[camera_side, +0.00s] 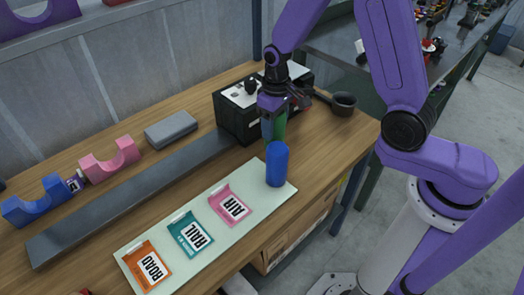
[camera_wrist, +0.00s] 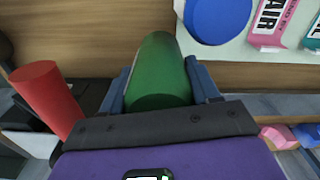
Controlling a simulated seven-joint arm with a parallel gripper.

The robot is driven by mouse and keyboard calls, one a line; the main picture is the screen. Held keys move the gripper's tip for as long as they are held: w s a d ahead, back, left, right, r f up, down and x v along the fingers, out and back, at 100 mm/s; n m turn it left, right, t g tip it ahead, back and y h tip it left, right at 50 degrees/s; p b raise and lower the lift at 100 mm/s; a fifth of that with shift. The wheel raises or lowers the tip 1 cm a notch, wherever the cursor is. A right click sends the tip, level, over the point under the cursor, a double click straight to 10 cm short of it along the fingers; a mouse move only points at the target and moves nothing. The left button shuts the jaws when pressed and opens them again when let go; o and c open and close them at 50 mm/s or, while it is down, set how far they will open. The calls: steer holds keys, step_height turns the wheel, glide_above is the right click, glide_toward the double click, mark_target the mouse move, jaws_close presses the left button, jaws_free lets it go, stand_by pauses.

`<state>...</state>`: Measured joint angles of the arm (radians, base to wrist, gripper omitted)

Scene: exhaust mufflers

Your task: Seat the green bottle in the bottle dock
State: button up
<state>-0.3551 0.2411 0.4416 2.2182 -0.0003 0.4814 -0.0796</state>
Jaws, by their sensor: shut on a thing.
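My gripper (camera_side: 273,104) is shut on the green bottle (camera_side: 279,126) beside the black box. In the wrist view the green bottle (camera_wrist: 162,65) sits between my two fingers (camera_wrist: 160,86). In the side view the upper part of the bottle is hidden by my gripper. Its lower end appears a little above the wooden table, behind the blue cylinder; I cannot tell whether it touches. A black box with a pale top (camera_side: 237,108) stands left of my gripper. I cannot tell for certain which thing is the bottle dock.
A blue cylinder (camera_side: 277,166) stands on the pale mat (camera_side: 207,252) among orange, teal and pink labelled pieces, close to the bottle. A red cylinder (camera_wrist: 47,97) is left of my gripper in the wrist view. A dark pan (camera_side: 343,104) lies right. A long grey bar (camera_side: 125,202) lies left.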

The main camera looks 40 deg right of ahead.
mark_target(274, 139)
steer(key=shift+f, duration=2.8)
steer(key=shift+f, duration=0.15)
steer(key=o, duration=1.1)
steer(key=shift+o, duration=0.2)
step_height(274, 139, up, 12)
steer(key=shift+r, duration=0.15)
steer(key=shift+a, duration=0.1)
